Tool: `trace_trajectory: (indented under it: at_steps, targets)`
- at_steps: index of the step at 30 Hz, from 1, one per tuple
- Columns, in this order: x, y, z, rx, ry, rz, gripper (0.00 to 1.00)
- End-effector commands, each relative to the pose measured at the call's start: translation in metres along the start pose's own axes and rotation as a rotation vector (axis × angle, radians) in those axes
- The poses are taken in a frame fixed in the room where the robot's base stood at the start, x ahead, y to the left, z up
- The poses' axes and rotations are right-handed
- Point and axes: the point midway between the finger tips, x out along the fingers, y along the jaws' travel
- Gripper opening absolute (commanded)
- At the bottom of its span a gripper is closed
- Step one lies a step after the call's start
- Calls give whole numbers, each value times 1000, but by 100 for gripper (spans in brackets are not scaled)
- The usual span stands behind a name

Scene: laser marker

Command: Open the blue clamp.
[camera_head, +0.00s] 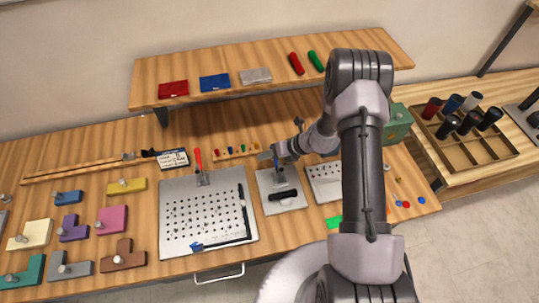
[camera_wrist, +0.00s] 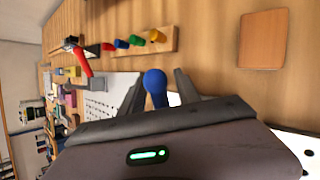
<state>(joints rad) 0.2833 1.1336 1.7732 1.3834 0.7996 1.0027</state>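The blue clamp's handle (camera_wrist: 155,84) has a rounded tip and shows between my gripper's two dark fingers in the wrist view. In the head view the blue handle (camera_head: 276,163) rises from the small grey plate (camera_head: 268,181), partly hidden by my gripper. My gripper (camera_head: 270,153) is just above that plate, at the handle. In the wrist view my gripper (camera_wrist: 160,88) has its fingers apart on either side of the handle, with a gap visible. The clamp's base and lower parts are hidden in the wrist view.
A perforated plate (camera_head: 182,219) with a red-handled clamp (camera_head: 199,166) stands to the left. A wooden strip with coloured pegs (camera_head: 232,154) lies behind. A shelf (camera_head: 222,63) hangs above the back of the table. A black piece (camera_head: 283,195) lies on the small plate.

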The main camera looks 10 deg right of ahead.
Motion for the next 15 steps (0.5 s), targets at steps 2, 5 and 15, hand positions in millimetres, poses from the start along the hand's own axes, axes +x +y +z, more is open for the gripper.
trace_trajectory:
  at_steps: [2,5,15]
  targets:
    - [0,0,0,0,0,0,39]
    - [0,0,0,0,0,0,39]
    - [-61,1,2,1,-3,-2,39]
